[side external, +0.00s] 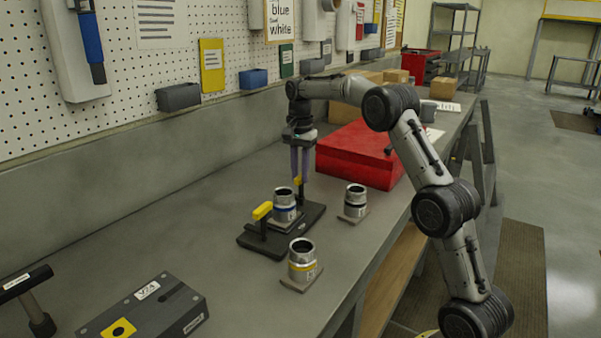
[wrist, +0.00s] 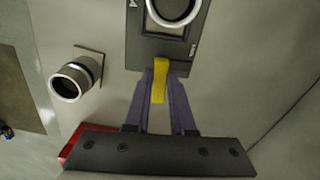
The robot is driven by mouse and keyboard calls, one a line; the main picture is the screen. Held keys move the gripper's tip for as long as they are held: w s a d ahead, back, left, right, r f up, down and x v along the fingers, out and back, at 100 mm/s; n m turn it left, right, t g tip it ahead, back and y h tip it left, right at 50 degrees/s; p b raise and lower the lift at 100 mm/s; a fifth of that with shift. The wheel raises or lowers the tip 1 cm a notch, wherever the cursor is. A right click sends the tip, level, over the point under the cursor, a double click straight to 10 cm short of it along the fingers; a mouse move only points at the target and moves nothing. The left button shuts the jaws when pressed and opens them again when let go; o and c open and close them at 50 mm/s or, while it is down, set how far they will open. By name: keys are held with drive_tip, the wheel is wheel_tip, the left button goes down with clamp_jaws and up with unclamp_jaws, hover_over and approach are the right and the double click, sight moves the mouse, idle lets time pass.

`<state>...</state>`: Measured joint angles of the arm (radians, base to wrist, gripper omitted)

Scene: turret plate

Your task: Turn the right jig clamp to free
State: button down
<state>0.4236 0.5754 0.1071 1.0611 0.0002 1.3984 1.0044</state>
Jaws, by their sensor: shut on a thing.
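The dark jig plate (side external: 263,241) lies on the bench with a metal cylinder with a blue band (side external: 285,209) standing on it. The right clamp's yellow handle (side external: 298,181) is at the plate's far right end; in the wrist view this handle (wrist: 160,82) runs lengthwise, away from the cylinder and over the plate's end edge. The left clamp's yellow handle (side external: 262,211) sits on a black post at the other end. My gripper (side external: 299,177) points down, its purple fingers shut on the right clamp's handle, one on each side. The right clamp's post is mostly hidden.
A red box (side external: 358,152) lies behind my gripper. A grey block (side external: 146,308) lies front left.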

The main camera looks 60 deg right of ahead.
drive_tip(key=shift+m, duration=0.4)
drive_tip(key=c, duration=0.8)
unclamp_jaws()
drive_tip(key=shift+o, duration=0.2)
wheel_tip(320, 180, up, 12)
idle(0.3)
